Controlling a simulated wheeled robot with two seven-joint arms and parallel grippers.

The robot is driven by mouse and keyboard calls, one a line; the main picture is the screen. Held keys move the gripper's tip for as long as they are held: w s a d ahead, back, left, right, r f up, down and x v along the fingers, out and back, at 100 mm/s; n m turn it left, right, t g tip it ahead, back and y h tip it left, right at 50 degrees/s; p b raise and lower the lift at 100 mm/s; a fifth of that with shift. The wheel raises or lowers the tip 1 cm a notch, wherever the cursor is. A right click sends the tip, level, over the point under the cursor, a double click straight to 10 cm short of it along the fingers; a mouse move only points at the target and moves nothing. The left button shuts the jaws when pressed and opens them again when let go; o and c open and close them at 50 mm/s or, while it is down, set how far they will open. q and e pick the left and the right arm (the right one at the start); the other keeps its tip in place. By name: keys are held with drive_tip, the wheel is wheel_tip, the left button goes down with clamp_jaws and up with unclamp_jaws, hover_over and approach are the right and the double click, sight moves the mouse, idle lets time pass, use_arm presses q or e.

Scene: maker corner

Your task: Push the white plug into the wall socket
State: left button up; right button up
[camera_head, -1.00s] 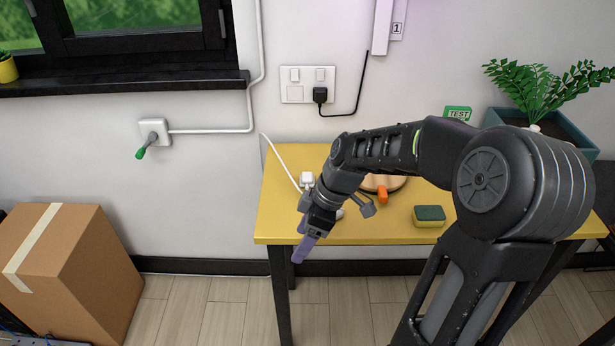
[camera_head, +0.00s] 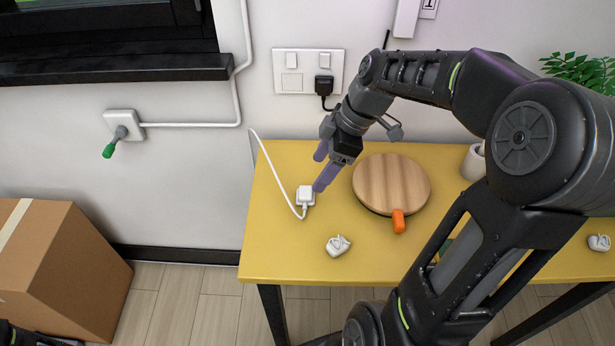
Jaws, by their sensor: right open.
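The white plug (camera_head: 305,195) lies on the yellow table near its left end, with a white cable running from it up toward the wall. My right gripper (camera_head: 320,170) is open and empty, its purple fingers pointing down just above and to the right of the plug. I cannot tell whether a fingertip touches it. The wall socket (camera_head: 291,83) is a white double plate above the table. A black plug (camera_head: 324,86) sits in its right half; the left half is free. My left gripper is not in view.
On the yellow table (camera_head: 270,250) are a round wooden board (camera_head: 391,182), an orange object (camera_head: 398,221), a white crumpled lump (camera_head: 338,246) and a white cup (camera_head: 474,163). A green-handled switch (camera_head: 120,131) is on the wall at left. A cardboard box (camera_head: 70,270) stands on the floor.

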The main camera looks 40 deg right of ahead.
sight(306, 191)
drive_tip(key=shift+s+a, duration=0.1)
drive_tip(key=shift+s, duration=0.05)
drive_tip(key=shift+x, duration=1.3)
drive_tip(key=shift+p+x, duration=0.35)
drive_tip(key=shift+x, duration=2.25)
drive_tip(key=c, duration=1.4)
